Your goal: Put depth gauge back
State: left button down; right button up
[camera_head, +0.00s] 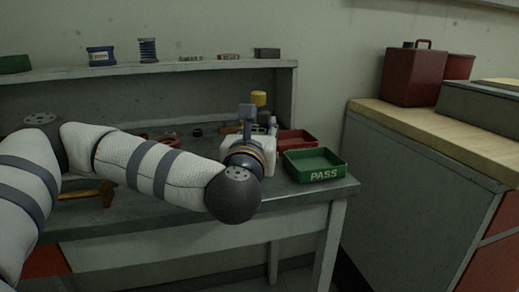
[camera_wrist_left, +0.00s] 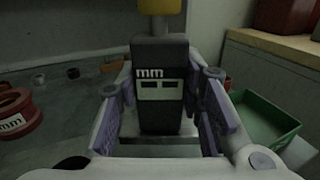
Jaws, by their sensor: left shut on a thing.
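The depth gauge (camera_wrist_left: 160,88) is a dark block with "mm" lettering and a small pale display. In the left wrist view it stands between the finger pads of my left gripper (camera_wrist_left: 163,120), which is shut on it. In the head view the gauge (camera_head: 247,113) rises above my left wrist over the right part of the bench, with its lower part hidden by my arm. My left gripper (camera_head: 258,138) is mostly hidden behind my wrist there. I cannot tell whether the gauge touches the bench. My right gripper is not in view.
A green PASS tray (camera_head: 314,165) sits at the bench's right end, with a red tray (camera_head: 297,142) behind it. A red ring marked "mm" (camera_wrist_left: 16,115) lies to the left. A shelf (camera_head: 190,67) runs above the bench.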

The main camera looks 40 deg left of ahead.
pick_arm(q)
notch_tip(320, 180, down, 3)
jog(key=shift+a+f, duration=0.15)
jog(key=shift+f, duration=0.05)
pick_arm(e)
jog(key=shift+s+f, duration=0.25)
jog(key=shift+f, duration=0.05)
pick_arm(q)
jog(key=shift+f, duration=0.15)
jog(key=c, duration=1.1)
grip_release()
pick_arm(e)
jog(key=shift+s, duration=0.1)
